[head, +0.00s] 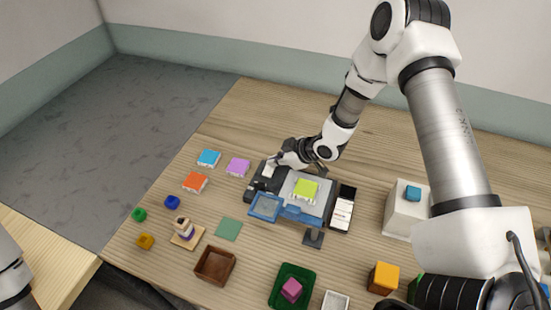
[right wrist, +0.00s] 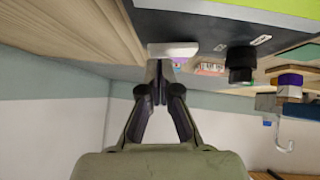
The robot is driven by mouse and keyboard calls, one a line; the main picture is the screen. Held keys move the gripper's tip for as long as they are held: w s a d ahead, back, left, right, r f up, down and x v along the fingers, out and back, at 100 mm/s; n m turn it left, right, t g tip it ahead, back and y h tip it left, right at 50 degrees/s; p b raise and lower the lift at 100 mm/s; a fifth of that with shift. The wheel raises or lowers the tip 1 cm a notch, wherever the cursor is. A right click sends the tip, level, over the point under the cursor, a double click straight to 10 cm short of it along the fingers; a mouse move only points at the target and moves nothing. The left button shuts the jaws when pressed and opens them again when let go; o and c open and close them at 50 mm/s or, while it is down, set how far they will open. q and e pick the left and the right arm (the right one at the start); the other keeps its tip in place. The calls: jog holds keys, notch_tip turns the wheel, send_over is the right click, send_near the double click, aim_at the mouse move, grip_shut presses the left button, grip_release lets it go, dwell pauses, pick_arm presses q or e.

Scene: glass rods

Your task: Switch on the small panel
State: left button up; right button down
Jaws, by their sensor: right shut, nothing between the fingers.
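My left gripper is out of view.
Blue (head: 208,158), purple (head: 238,167) and orange (head: 195,182) blocks lie left of the panel. A brown tray (head: 215,266) and green tray (head: 276,290) stand in front. A white box (head: 397,215) stands at right.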

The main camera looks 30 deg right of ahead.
jog(key=shift+f, duration=0.2)
jog(key=shift+f+b, duration=0.3)
jog(key=shift+s+a, duration=0.1)
jog(key=shift+s, duration=0.05)
